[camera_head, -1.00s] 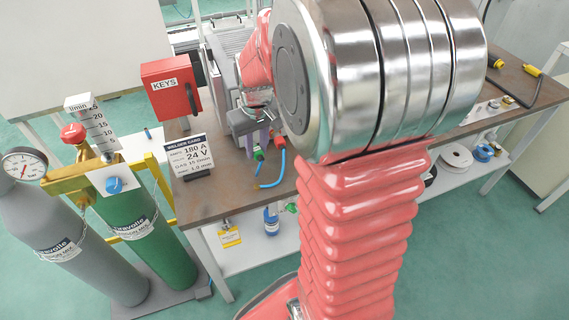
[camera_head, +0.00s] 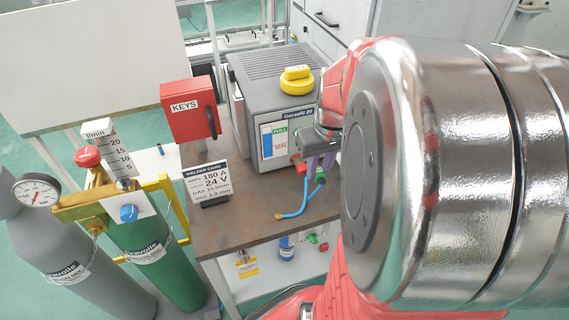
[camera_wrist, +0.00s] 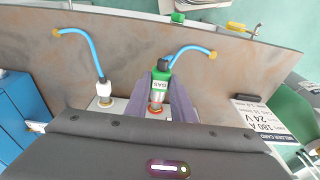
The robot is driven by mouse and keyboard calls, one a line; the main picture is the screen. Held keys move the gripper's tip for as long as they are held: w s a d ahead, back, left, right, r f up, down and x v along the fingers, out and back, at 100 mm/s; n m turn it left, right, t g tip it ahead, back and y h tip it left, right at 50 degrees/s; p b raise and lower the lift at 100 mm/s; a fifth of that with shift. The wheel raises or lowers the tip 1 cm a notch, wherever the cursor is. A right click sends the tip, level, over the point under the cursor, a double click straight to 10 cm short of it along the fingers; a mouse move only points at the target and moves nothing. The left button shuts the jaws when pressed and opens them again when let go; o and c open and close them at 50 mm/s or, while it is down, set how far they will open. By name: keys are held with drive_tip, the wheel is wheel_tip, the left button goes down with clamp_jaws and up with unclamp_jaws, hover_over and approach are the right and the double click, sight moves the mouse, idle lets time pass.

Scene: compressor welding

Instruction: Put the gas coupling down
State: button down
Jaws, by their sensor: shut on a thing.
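The gas coupling (camera_wrist: 161,84) is a green piece labelled GAS with a dark top and a blue hose (camera_wrist: 188,50), in the wrist view. My gripper (camera_wrist: 163,88) has its two grey-purple fingers closed on either side of it. An orange-brass ring (camera_wrist: 156,109) shows directly below the coupling; whether they touch is hard to tell. In the head view my gripper (camera_head: 320,158) is in front of the grey welder, with the green coupling (camera_head: 321,180) at its fingertips. The blue hose (camera_head: 300,207) bends down towards the brown tabletop.
A white coupling (camera_wrist: 104,89) with its own blue hose stands to the left in the wrist view. The welder (camera_head: 262,110) carries a yellow part (camera_head: 296,80). A welder card (camera_head: 206,182), a red key box (camera_head: 189,108) and gas cylinders (camera_head: 160,262) are at left.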

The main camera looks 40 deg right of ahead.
hover_over(314, 200)
drive_tip(key=shift+s+f, duration=0.15)
drive_tip(key=shift+f, duration=2.9)
drive_tip(key=shift+f, duration=0.1)
drive_tip(key=shift+f, duration=1.75)
drive_tip(key=c, duration=1.5)
unclamp_jaws()
drive_tip(key=shift+f, duration=0.1)
drive_tip(key=shift+c, duration=0.2)
drive_tip(key=r, duration=0.4)
drive_tip(key=s+r, duration=0.1)
drive_tip(key=r, duration=0.3)
drive_tip(key=s+r, duration=0.1)
drive_tip(key=r, duration=0.3)
drive_tip(key=shift+a, duration=0.3)
